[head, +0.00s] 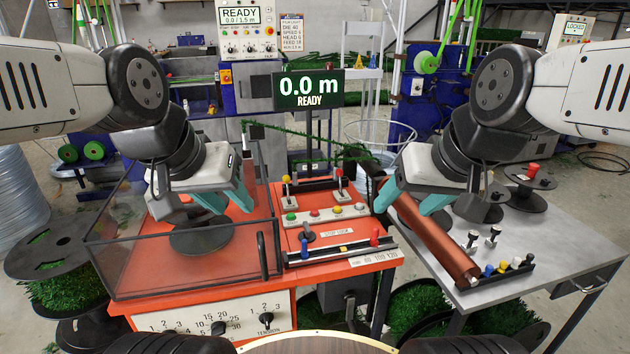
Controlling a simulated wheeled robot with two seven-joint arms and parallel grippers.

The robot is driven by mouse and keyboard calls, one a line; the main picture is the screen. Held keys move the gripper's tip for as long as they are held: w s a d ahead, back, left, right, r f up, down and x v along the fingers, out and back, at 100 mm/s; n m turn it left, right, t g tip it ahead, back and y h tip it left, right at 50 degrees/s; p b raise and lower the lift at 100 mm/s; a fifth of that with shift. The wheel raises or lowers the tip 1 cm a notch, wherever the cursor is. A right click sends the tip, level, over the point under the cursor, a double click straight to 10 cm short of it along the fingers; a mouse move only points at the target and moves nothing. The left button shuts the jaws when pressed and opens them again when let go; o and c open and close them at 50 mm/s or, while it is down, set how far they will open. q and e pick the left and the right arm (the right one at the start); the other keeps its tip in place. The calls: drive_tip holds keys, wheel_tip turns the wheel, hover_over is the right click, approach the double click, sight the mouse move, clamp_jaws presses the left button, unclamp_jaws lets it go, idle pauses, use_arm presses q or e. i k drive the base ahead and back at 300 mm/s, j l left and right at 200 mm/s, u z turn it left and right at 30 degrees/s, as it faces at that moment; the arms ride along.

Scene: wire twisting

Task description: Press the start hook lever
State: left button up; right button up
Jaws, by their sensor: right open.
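On the orange machine's control deck stand a lever with a yellow knob (286,181) and a lever with a red knob (340,169). A short dark lever (308,232) stands nearer, beside a small white label. I cannot read which one is the start hook lever. My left gripper (232,206) is left of the yellow-knobbed lever, above the clear-walled box, and its teal fingers look apart and empty. My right gripper (411,207) is right of the red-knobbed lever, near the copper-coloured roll (430,232), with its teal fingers apart. Neither gripper appears to touch a lever.
A button strip (325,213) and a slide scale with blue and red knobs (340,251) lie on the deck. A display (308,90) reads 0.0 m READY. The transparent box (120,275) bounds the left side; a grey side table (520,240) stands right.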

sight(286, 178)
drive_tip(key=i+j+z, duration=0.25)
drive_tip(key=j, duration=0.6)
drive_tip(key=j+z, duration=0.25)
drive_tip(key=j, duration=0.6)
